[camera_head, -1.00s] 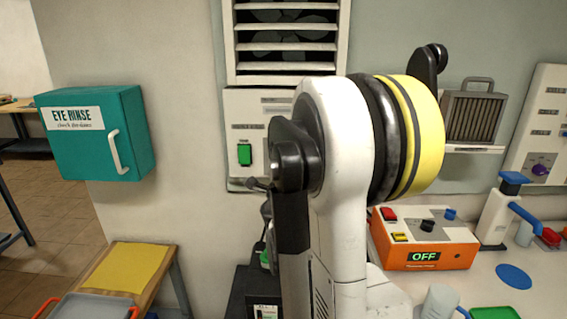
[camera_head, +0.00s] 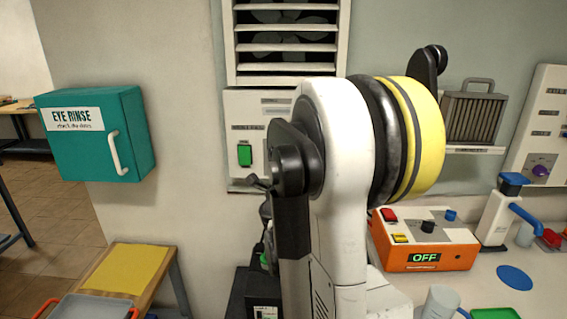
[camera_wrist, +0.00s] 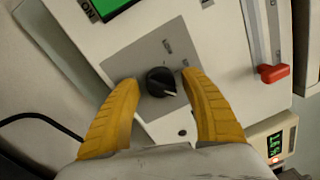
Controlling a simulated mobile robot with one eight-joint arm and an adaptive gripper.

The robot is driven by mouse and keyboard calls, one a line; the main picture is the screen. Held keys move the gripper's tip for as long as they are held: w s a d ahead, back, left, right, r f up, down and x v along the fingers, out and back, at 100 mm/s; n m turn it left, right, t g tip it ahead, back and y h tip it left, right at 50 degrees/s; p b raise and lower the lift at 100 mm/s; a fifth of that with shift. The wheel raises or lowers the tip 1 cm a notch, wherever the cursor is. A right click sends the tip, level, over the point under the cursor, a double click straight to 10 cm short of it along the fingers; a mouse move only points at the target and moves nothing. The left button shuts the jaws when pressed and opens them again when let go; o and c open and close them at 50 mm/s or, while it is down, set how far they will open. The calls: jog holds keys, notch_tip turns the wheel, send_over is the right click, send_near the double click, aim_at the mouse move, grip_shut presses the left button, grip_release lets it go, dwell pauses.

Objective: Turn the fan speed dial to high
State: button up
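The fan speed dial (camera_wrist: 159,81) is a round black knob on a grey plate (camera_wrist: 140,65), in the middle of the wrist view. Its pale pointer mark faces the lower right of that view. My gripper (camera_wrist: 161,83) is open, with one yellow finger on each side of the dial. A gap shows left of the dial; the right fingertip is close, and I cannot tell whether it touches. In the head view my arm hides the dial and the gripper; the white fan control panel (camera_head: 245,108) shows left of the arm.
A green switch (camera_wrist: 116,4) is above the dial; it also shows in the head view (camera_head: 245,155). A red handle (camera_wrist: 274,71) stands out at the right. The louvred fan vent (camera_head: 285,38) is above the panel. An orange box (camera_head: 425,240) reads OFF.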

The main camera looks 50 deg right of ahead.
jog(key=shift+s+a, duration=0.1)
jog(key=v, duration=1.1)
jog(key=shift+s+a, duration=0.2)
jog(key=shift+a, duration=0.15)
jog(key=w+a+n+t+y, duration=0.2)
jog(key=w+a+n+y, duration=0.2)
jog(key=a+n+y, duration=0.55)
jog(key=w+a+n+t+y, duration=0.2)
jog(key=w+a+n+y, duration=0.2)
jog(key=a+n, duration=0.95)
jog(key=s+a+f+n+g+y, duration=0.4)
jog(key=s+a, duration=0.3)
jog(key=a, duration=0.4)
jog(key=s+f+n+g+h, duration=0.2)
jog(key=s+f+n+g, duration=0.2)
jog(key=s, duration=0.5)
jog(key=shift+d+f+n+g+h, duration=0.2)
jog(key=shift+f+n+g+h, duration=0.15)
jog(key=shift+f, duration=0.3)
